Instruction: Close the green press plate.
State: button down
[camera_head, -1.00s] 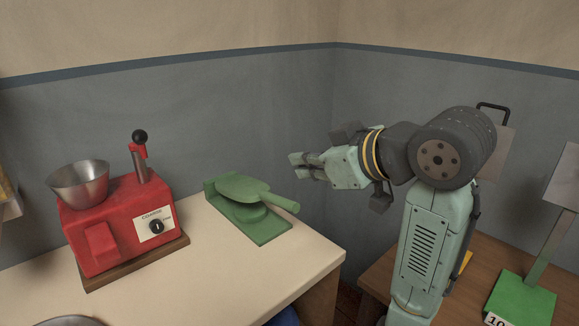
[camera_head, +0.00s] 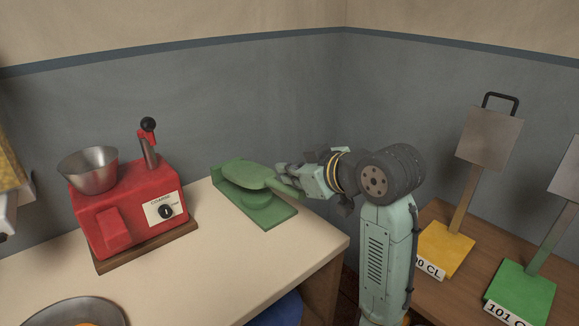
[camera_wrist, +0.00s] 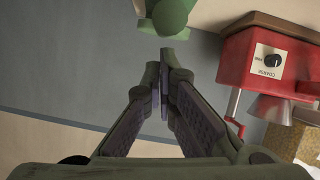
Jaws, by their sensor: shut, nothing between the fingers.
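The green press (camera_head: 262,212) stands on the pale counter in the head view, with a flat base and a round lower pad. Its upper plate (camera_head: 243,173) is raised a little above the pad, leaving a gap, and its handle points right. My gripper (camera_head: 280,172) is shut and empty, close to the handle's end at the press's right side. I cannot tell whether it touches. In the wrist view the closed fingertips (camera_wrist: 160,68) are just below a rounded green part of the press (camera_wrist: 169,14).
A red machine (camera_head: 118,218) with a metal bowl and a black-knobbed lever stands left of the press. A metal bowl (camera_head: 72,312) is at the front left. A wooden table (camera_head: 470,285) at right holds yellow and green stands. The wall is close behind the press.

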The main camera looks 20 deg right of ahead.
jog(key=f+t+b, duration=0.1)
jog(key=f+b, duration=0.1)
jog(key=s+f+t+b, duration=0.1)
jog(key=f+b, duration=0.1)
jog(key=b, duration=0.1)
jog(key=f+b, duration=0.2)
jog(key=b, duration=0.1)
jog(key=shift+s+d+f+t+y, duration=0.15)
jog(key=shift+s+d+t+y, duration=0.1)
jog(key=shift+t+y, duration=0.15)
jog(key=shift+s+f+b, duration=0.1)
jog(key=shift+f+b, duration=0.1)
jog(key=shift+b, duration=0.1)
